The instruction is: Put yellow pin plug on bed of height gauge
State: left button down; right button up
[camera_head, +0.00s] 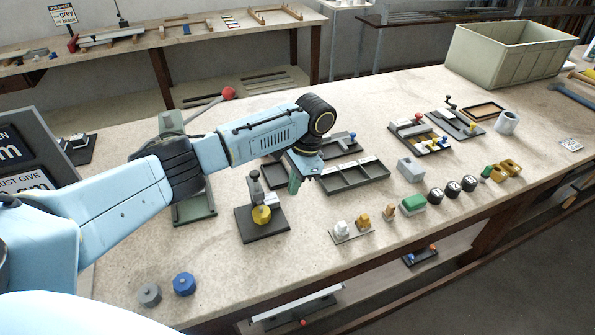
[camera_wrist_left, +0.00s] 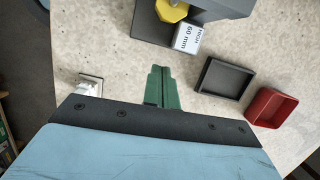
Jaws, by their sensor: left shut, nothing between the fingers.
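The height gauge (camera_head: 254,188) stands on its dark base (camera_head: 262,232) near the middle of the bench, with a post and a white label. The yellow pin plug (camera_head: 261,215) sits on the gauge's bed, by the post; the exact contact beneath it is hidden. In the left wrist view the yellow plug (camera_wrist_left: 172,10) shows at the top edge, partly cut off, beside the label reading 60 mm (camera_wrist_left: 188,38). My left gripper (camera_head: 294,186) has its green fingers closed together and empty, to the right of the gauge and apart from the plug. My right gripper is not in view.
A blue plug (camera_head: 184,284) and a grey plug (camera_head: 150,294) stand at the front left. A dark divided tray (camera_head: 352,178) lies behind and right of my gripper. A small plate with white and yellow pieces (camera_head: 352,234) is near the front edge. A red tray (camera_wrist_left: 272,107) shows in the wrist view.

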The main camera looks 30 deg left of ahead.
aim_at(262, 214)
pick_arm(q)
jog(key=x, duration=0.4)
jog(key=shift+w+f, duration=0.1)
jog(key=shift+s+a+p, duration=0.5)
jog(key=shift+s+a, duration=0.5)
jog(key=shift+s, duration=0.2)
jog(key=shift+s+a, duration=0.15)
jog(key=shift+s, duration=0.2)
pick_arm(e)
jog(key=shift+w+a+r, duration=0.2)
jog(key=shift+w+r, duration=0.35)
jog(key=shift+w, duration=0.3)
pick_arm(q)
jog(key=shift+a, duration=0.1)
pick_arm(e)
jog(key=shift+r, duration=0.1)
pick_arm(q)
jog(key=p, duration=0.2)
jog(key=shift+s+a+r+p, duration=0.25)
jog(key=shift+s+r+p, duration=0.05)
jog(key=shift+s, duration=0.1)
jog(key=shift+s+a+p, duration=0.1)
jog(key=shift+s+p, duration=0.05)
jog(key=shift+p, duration=0.15)
jog(key=shift+f, duration=0.15)
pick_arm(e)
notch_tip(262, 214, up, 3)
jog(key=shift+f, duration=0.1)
